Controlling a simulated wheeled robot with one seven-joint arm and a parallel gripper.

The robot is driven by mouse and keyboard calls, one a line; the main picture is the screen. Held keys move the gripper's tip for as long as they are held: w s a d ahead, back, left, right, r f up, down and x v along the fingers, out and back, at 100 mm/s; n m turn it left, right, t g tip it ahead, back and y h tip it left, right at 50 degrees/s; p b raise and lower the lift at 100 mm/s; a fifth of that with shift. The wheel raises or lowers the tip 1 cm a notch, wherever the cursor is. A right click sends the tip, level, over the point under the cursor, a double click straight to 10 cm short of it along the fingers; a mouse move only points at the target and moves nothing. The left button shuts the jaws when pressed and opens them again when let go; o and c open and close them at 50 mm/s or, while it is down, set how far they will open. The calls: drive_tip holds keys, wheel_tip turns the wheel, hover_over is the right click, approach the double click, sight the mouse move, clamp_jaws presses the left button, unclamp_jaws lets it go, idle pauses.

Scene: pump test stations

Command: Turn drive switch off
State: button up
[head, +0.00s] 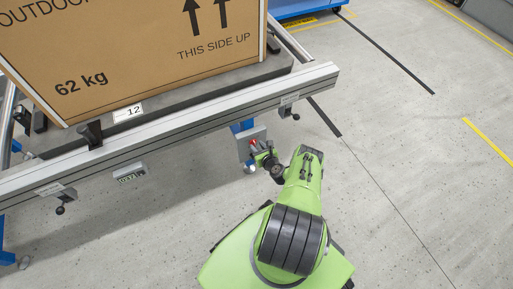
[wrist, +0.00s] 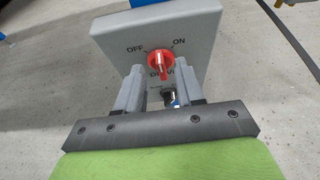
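The drive switch is a red rotary knob (wrist: 161,65) on a grey box (wrist: 198,40). OFF is printed at the knob's upper left and ON at its upper right; the label below is partly hidden. Which mark the knob points to is hard to tell. My gripper (wrist: 160,73) is open, with one finger on each side of the knob. A gap shows between the fingers and the knob, and I see no clear contact. In the head view my gripper (head: 261,156) is at the front of the grey box (head: 249,140), and the knob is mostly hidden.
The box hangs by the metal rail (head: 180,124) of a station. A large cardboard carton (head: 130,50) marked 62 kg sits on the station behind the rail. A small display (head: 130,174) hangs below the rail at left.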

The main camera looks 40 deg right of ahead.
drive_tip(key=shift+x, duration=0.95)
clamp_jaws()
drive_tip(key=n+h, duration=0.1)
drive_tip(key=a+n+h, duration=0.1)
drive_tip(key=n, duration=0.1)
drive_tip(key=shift+w+f, duration=0.1)
drive_tip(key=shift+a+f+n+h, duration=0.15)
drive_tip(key=shift+n+h, duration=0.3)
drive_tip(key=shift+n, duration=0.3)
drive_tip(key=shift+a+f+n+h, duration=0.15)
drive_tip(key=shift+n+h, duration=0.3)
drive_tip(key=shift+n, duration=0.3)
